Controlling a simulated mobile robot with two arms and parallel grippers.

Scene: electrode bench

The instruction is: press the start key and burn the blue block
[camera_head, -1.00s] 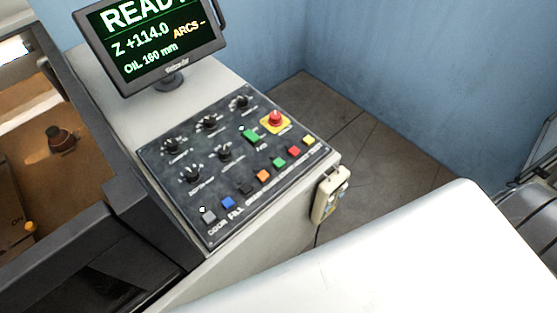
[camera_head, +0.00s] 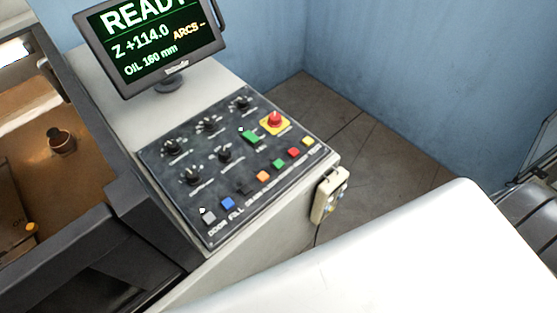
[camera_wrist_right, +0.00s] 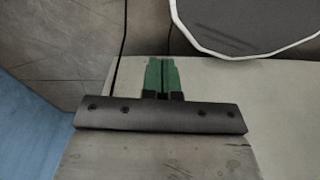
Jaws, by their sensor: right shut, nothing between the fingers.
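The control panel (camera_head: 197,166) carries dark knobs and a row of small coloured keys in the head view. A larger green key (camera_head: 251,137) sits left of a red mushroom button (camera_head: 275,119) on a yellow plate. A smaller green key (camera_head: 279,162) is in the front row; the labels are too small to tell which is the start key. The screen (camera_head: 155,42) reads READY, Z +114.0, OIL 160 mm. No blue block shows. My right gripper (camera_wrist_right: 161,62) is shut and empty, its green fingers over a pale surface in the wrist view. My left gripper is out of view.
An open tank (camera_head: 40,185) at the left holds a copper-coloured round piece (camera_head: 61,141). A beige handset (camera_head: 329,194) hangs on the console's right side. Blue walls (camera_head: 430,70) stand behind; grey floor (camera_head: 350,135) is free beyond the console.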

